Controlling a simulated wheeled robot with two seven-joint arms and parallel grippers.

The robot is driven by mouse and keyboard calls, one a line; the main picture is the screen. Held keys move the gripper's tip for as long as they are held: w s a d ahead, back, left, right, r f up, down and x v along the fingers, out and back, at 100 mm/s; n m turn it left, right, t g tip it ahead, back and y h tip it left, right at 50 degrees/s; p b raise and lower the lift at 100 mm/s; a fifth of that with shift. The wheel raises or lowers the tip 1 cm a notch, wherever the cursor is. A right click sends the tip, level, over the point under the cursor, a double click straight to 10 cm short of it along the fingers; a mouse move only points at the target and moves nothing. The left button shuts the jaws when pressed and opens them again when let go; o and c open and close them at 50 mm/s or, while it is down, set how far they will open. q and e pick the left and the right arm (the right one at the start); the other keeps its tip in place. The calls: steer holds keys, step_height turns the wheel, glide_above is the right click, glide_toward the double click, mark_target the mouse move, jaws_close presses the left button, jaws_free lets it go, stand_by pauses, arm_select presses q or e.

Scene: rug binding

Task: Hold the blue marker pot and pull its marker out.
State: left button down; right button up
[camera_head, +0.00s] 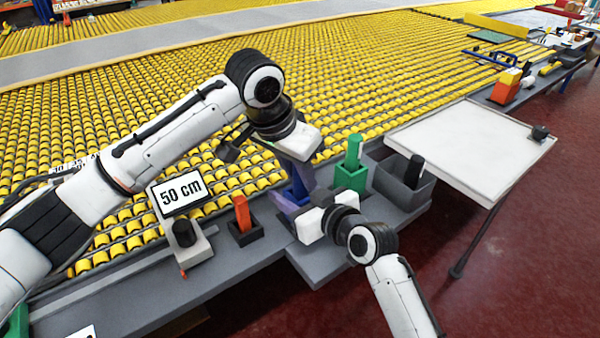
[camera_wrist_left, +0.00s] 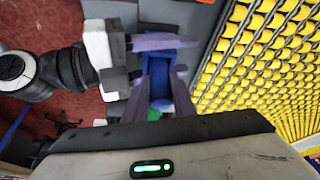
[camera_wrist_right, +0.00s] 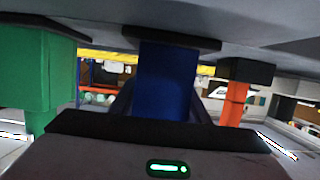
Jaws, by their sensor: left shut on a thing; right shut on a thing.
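The blue marker pot (camera_head: 297,193) stands at the table edge, partly hidden by both grippers. In the right wrist view, which is upside down, the pot (camera_wrist_right: 168,85) fills the space between the fingers of my right gripper (camera_head: 290,207). That gripper is shut on it from the near side. My left gripper (camera_head: 299,174) reaches down over the pot with its purple fingers closed at the top. It is shut on a blue piece that looks like the blue marker (camera_wrist_left: 160,90), mostly hidden between the fingers. I cannot tell how far the marker sits inside the pot.
A black pot with an orange marker (camera_head: 242,218) and a "50 cm" sign (camera_head: 180,195) are to the left. Yellow rollers (camera_head: 400,70) lie behind.

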arm_select(q)
steer(key=shift+r, duration=0.2)
steer(key=shift+r, duration=4.05)
arm_select(e)
steer(key=shift+f, duration=0.1)
steer(key=o, duration=1.3)
